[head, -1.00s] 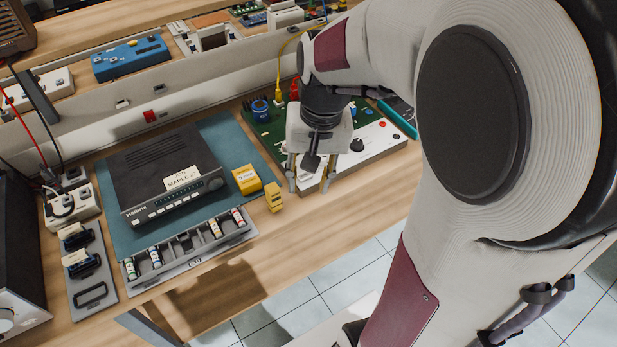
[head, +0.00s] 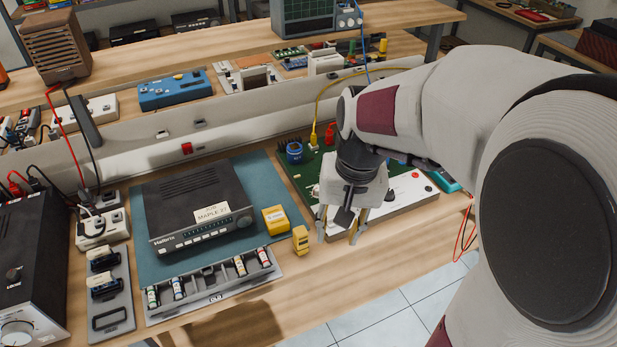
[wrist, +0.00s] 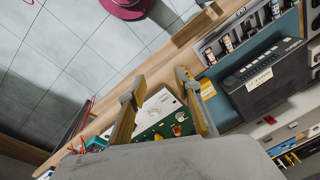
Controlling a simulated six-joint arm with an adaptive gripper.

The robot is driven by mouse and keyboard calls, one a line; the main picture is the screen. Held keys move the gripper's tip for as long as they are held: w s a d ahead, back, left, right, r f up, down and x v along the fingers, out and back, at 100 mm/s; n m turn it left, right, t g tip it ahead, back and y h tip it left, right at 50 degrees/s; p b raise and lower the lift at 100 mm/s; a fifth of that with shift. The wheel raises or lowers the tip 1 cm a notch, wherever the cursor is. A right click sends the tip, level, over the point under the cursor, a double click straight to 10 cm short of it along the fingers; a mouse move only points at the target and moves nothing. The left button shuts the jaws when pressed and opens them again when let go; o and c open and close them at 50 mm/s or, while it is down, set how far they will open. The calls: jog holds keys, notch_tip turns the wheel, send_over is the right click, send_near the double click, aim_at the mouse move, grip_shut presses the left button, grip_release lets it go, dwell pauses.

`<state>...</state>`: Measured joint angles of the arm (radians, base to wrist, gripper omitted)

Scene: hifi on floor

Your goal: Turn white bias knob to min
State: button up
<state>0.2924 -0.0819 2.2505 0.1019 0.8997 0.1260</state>
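The green circuit board with a white front panel (head: 408,195) lies on the bench, partly behind my gripper. I cannot clearly make out the white bias knob in the head view; my gripper covers part of the panel. In the wrist view the white panel (wrist: 160,103) shows between the fingers, with small round parts on it too small to name surely. My gripper (head: 340,232) is open and empty, pointing down over the panel's front left part. Its two fingers also show in the wrist view (wrist: 160,82), spread apart. I cannot tell whether they touch anything.
Left of my gripper stand a small yellow block (head: 301,240) and a yellow box (head: 275,219). A black Halbrix unit (head: 190,205) sits on a teal mat, with a grey battery tray (head: 215,287) in front. A yellow cable (head: 318,100) rises behind the board. The front bench strip is mostly bare.

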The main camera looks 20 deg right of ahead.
jog(key=w+d+f, duration=0.2)
jog(key=w+f, duration=0.1)
jog(key=w, duration=0.2)
jog(key=w+d+f+n+t, duration=0.1)
jog(key=w+d+f, duration=0.1)
jog(key=w, duration=0.3)
jog(key=w+d+f+n, duration=0.1)
jog(key=w+f, duration=0.2)
jog(key=w, duration=0.3)
jog(key=shift+d+f+t, duration=0.3)
jog(key=shift+d+t, duration=0.1)
jog(key=w+n, duration=0.1)
jog(key=w+d+r+t, duration=0.1)
jog(key=w, duration=0.1)
jog(key=w+d+n+h, duration=0.1)
jog(key=w, duration=0.1)
jog(key=shift+w+r+n+t, duration=0.1)
jog(key=shift+r+n+t, duration=0.2)
jog(key=shift+t, duration=0.1)
jog(key=shift+w+f, duration=0.1)
jog(key=shift+f, duration=0.1)
jog(key=shift+x, duration=3.7)
